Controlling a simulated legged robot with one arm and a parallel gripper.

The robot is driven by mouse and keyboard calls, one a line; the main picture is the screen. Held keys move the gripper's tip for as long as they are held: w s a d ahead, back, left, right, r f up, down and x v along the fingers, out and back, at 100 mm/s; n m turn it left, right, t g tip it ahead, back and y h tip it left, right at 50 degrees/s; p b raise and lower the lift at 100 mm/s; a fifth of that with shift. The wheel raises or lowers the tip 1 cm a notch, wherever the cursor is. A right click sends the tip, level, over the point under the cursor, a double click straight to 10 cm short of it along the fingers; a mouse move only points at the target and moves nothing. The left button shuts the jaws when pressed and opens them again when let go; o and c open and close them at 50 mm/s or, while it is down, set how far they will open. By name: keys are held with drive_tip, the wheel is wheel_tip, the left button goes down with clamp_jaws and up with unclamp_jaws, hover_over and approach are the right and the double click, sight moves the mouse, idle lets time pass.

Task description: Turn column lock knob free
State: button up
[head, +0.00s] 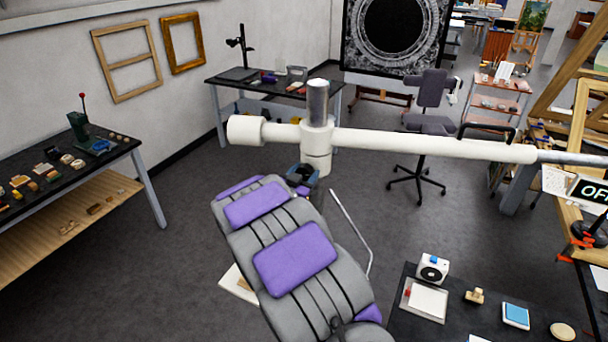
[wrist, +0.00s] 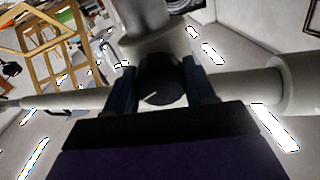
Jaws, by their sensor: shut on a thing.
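A metal column (head: 318,102) rises through a white collar, with a long white horizontal boom (head: 425,145) crossing it. The dark round lock knob (wrist: 160,82) shows in the wrist view, with a short white line on its face slanting up to the right. My gripper (wrist: 162,77) has one blue finger on each side of the knob and is shut on it. In the head view my gripper (head: 303,175) is at the lower part of the collar (head: 316,158). The knob is hidden there behind my gripper and arm.
A black workbench (head: 100,150) with small items stands at left, another table (head: 270,85) behind the column. A wheeled chair (head: 420,130) stands under the boom. A black table (head: 455,325) is at lower right. Open floor lies left of my arm.

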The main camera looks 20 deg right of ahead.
drive_tip(key=shift+f+b, duration=0.1)
drive_tip(key=shift+b, duration=0.25)
drive_tip(key=shift+m+b, duration=0.35)
drive_tip(key=shift+m, duration=0.05)
drive_tip(key=shift+m+b, duration=0.5)
drive_tip(key=o, duration=1)
drive_tip(key=shift+a, duration=0.15)
drive_tip(key=shift+o, duration=0.2)
drive_tip(key=v, duration=1.7)
drive_tip(key=shift+a+b, duration=0.25)
drive_tip(key=shift+b, duration=0.1)
drive_tip(key=shift+s, duration=0.15)
